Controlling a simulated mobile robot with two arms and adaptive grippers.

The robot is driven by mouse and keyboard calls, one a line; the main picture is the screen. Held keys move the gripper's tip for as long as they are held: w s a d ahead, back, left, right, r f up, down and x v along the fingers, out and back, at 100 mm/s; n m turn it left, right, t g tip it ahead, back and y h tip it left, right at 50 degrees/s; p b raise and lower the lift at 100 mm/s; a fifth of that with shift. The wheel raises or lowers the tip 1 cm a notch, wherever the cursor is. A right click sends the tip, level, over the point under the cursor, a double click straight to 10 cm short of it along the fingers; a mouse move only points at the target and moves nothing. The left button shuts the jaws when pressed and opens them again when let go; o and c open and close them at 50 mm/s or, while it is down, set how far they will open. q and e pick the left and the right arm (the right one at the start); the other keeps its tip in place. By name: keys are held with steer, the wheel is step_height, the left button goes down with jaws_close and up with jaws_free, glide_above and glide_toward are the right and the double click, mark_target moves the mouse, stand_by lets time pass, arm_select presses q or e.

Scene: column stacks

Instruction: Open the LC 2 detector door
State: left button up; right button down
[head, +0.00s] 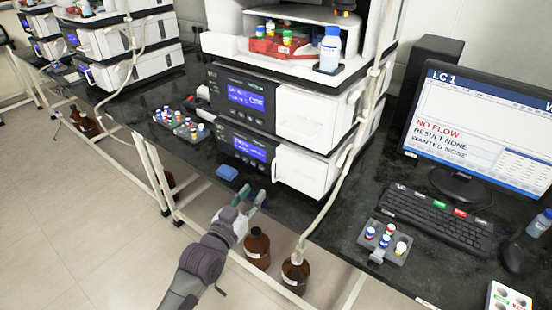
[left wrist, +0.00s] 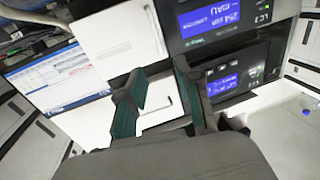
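The near stack has an upper module with a blue display (head: 245,98) and white door (head: 318,118), and a lower module with a blue display (head: 248,147) and white door (head: 305,172). Both doors look shut. My right gripper is not in view.
A monitor (head: 480,125) reading LC 1 stands at right with a keyboard (head: 430,218).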

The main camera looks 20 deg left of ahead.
mark_target(273, 168)
arm_select(q)
steer(key=w, duration=0.4)
steer(key=w+d, duration=0.1)
steer(key=w, duration=0.3)
steer(key=w+d, duration=0.1)
steer(key=w, duration=0.3)
steer(key=shift+w, duration=0.35)
steer(key=shift+c, duration=0.2)
jaws_close()
